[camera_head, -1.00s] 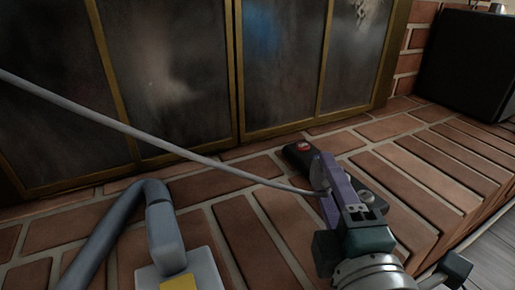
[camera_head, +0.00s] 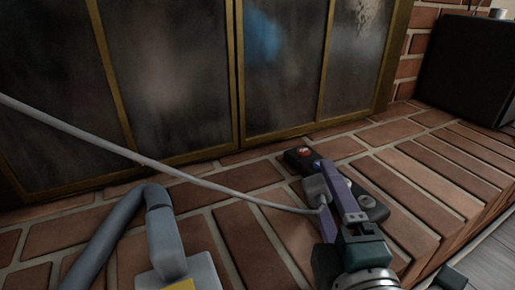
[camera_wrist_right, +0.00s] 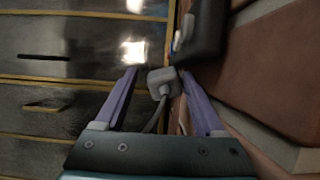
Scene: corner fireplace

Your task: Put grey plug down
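The grey plug (camera_head: 316,188) is at the end of a long grey cord (camera_head: 150,163) that runs in from the left edge. My right gripper (camera_head: 325,183) has purple fingers spread apart above the brick ledge. In the right wrist view the plug (camera_wrist_right: 161,79) sits between the fingertips of the open right gripper (camera_wrist_right: 158,74), with visible gaps on both sides. Whether the plug rests on the bricks is hard to tell. A black power strip (camera_head: 370,190) with a red switch lies beside and partly behind the fingers. My left gripper is out of view.
The brick ledge (camera_head: 250,232) runs in front of brass-framed glass fireplace doors (camera_head: 165,80). A black box (camera_head: 467,65) stands at the back right.

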